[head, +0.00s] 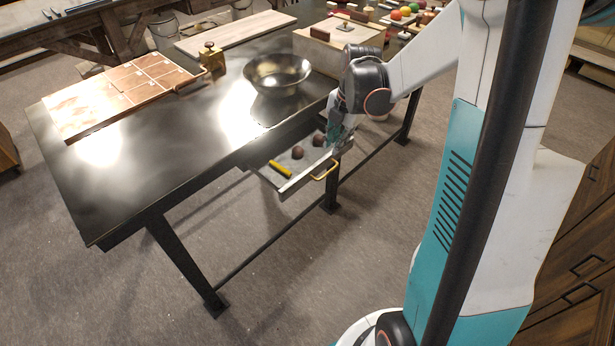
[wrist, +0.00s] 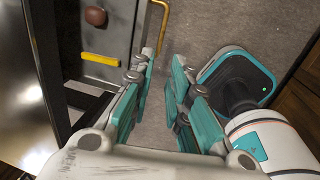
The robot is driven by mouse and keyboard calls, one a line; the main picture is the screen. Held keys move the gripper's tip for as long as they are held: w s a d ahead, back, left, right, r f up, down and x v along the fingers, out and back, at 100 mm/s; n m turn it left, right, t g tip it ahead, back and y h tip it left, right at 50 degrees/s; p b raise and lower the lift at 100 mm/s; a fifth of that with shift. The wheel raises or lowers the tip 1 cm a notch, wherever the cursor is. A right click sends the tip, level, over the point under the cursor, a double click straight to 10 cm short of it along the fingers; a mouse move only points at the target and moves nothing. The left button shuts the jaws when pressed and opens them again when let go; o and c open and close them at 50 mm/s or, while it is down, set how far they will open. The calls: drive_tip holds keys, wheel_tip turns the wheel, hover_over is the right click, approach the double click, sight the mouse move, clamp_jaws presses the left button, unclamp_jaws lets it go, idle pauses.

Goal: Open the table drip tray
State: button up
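The table drip tray (head: 288,188) is pulled out from under the dark table, and its inside shows from above. Its yellow handle (head: 326,171) is on the front face; the handle also shows at the top of the wrist view (wrist: 164,18). A yellow bar (head: 280,169) and brown round things (head: 298,152) lie in the tray. My gripper (head: 338,138) is over the right part of the tray front in the head view. In the wrist view its teal fingers (wrist: 162,75) are apart with bare floor between them. The handle is beyond the fingertips, not between them.
The dark table (head: 150,150) carries a metal bowl (head: 277,74), a tiled board (head: 120,95), a brass-coloured block (head: 211,58) and a wooden box (head: 340,42). Table legs (head: 185,265) and a low rail stand below. The floor in front is clear. Wooden drawers (head: 575,270) stand at right.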

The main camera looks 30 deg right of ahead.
sight(326, 174)
drive_tip(key=f+b, duration=0.1)
drive_tip(key=f, duration=0.3)
drive_tip(key=w+f+b, duration=0.1)
drive_tip(key=f+b, duration=0.1)
drive_tip(key=f, duration=0.3)
drive_tip(key=w+f+b, duration=0.1)
drive_tip(key=f+b, duration=0.1)
drive_tip(key=f, duration=0.2)
drive_tip(key=shift+w+a+f, duration=0.15)
drive_tip(key=shift+a+f, duration=0.1)
drive_tip(key=shift+a, duration=0.15)
drive_tip(key=shift+c, duration=0.3)
clamp_jaws()
